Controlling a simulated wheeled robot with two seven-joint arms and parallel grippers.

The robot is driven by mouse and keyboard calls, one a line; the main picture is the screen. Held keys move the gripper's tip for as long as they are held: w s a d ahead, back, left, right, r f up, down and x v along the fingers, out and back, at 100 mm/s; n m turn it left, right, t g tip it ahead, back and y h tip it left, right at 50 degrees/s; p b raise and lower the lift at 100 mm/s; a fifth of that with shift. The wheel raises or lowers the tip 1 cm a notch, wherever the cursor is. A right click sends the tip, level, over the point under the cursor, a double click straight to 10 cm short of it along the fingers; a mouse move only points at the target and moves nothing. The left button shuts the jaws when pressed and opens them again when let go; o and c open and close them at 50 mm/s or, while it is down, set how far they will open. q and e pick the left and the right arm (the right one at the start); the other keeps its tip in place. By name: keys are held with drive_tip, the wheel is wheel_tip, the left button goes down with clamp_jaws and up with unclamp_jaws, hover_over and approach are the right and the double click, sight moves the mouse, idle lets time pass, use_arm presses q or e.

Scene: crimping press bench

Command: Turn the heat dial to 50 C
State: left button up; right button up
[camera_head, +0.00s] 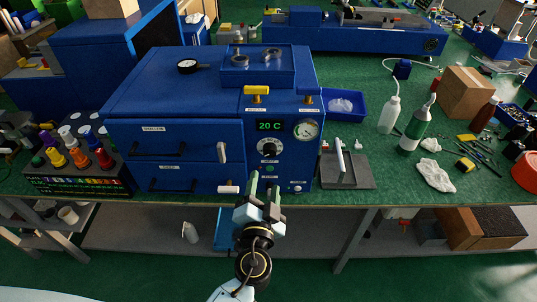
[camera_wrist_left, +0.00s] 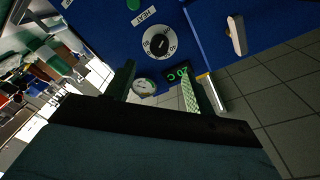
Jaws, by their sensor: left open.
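The heat dial (camera_head: 269,149) is a round black-and-white knob on the front panel of the blue press. It sits below a green display (camera_head: 269,126) reading 20 C. My left gripper (camera_head: 263,182) is open and empty, below and in front of the dial, with its fingers apart. In the left wrist view the dial (camera_wrist_left: 159,43) shows ahead of the open gripper (camera_wrist_left: 156,75), apart from both fingers, with a HEAT label beside it. The display (camera_wrist_left: 177,74) is partly near one finger there. My right gripper is not in view.
A round gauge (camera_head: 306,130) sits right of the display.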

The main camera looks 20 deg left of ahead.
sight(269, 154)
use_arm(q)
drive_tip(key=w, duration=0.3)
drive_tip(key=w+a+p, duration=0.1)
drive_tip(key=w, duration=0.2)
drive_tip(key=w+a, duration=0.1)
drive_tip(key=w, duration=0.3)
drive_tip(key=shift+p, duration=0.35)
drive_tip(key=shift+s, duration=0.1)
drive_tip(key=c, duration=1)
drive_tip(key=shift+o, duration=0.2)
